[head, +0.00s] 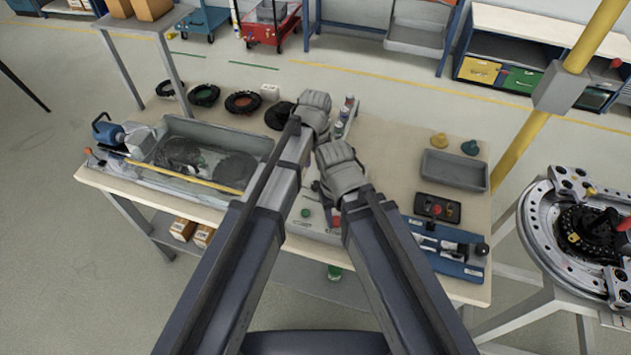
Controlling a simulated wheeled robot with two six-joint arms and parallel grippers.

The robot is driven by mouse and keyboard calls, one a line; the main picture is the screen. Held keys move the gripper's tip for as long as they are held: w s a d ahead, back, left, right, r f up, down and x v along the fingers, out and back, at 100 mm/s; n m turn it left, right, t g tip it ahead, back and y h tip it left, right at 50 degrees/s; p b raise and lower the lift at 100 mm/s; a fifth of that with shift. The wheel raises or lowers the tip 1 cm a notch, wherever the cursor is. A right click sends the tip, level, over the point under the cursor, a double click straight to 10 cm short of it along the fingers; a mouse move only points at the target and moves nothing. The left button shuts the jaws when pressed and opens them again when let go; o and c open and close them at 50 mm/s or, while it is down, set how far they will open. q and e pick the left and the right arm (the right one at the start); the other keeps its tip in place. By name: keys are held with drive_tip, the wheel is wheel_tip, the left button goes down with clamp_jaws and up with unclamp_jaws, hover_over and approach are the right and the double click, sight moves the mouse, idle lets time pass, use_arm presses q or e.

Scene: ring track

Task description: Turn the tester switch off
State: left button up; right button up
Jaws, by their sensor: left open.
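A pale box (312,222) with a green button and a red part, perhaps the tester, sits at the front middle of the bench. My arms and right gripper hide much of it, and I cannot make out the switch or its position. My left gripper (314,108) is over the back middle of the bench, beyond that box, and is open with nothing visible in it. My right gripper (341,168) is nearer, above the box's back side. Its fingers are too unclear to tell open from shut.
A grey tub (264,146) with a yellow bar fills the bench's left. Black rings (204,95) lie along the back. At right are a grey tray (455,169), a dark button box (437,207) and a blue tool tray (448,250). A yellow post (520,145) stands beyond the bench.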

sight(315, 184)
use_arm(q)
wheel_tip(315, 184, down, 7)
drive_tip(key=b, duration=0.6)
drive_tip(key=shift+r, duration=0.1)
clamp_jaws()
idle(0.3)
